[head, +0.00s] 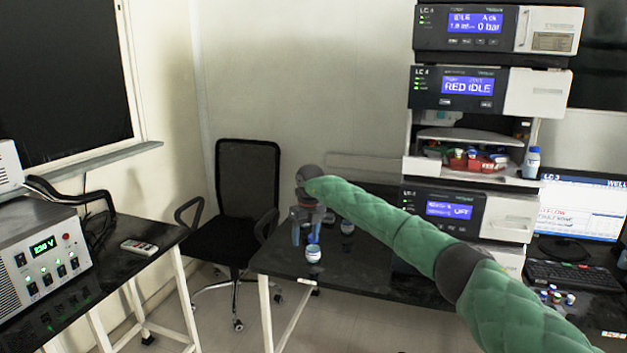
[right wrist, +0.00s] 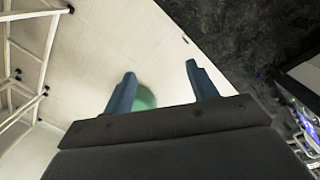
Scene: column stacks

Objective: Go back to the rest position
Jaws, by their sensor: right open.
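My right arm in its green sleeve reaches across the head view to the left end of the dark right table. My right gripper (head: 307,232) points down there, close to a small white and blue bottle (head: 313,253) that stands upright on the table. In the right wrist view the two blue fingers (right wrist: 161,68) are spread apart with nothing held between them. A rounded green shape (right wrist: 145,98) shows partly behind the left finger; I cannot tell what it is. My left gripper is not in view.
Another small bottle (head: 347,227) stands close to the right of the gripper. An instrument stack (head: 455,90) rises at the right, beside a monitor (head: 583,208) and several small vials. A black chair (head: 247,185) stands left of the table. A power supply (head: 45,255) sits on the left table.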

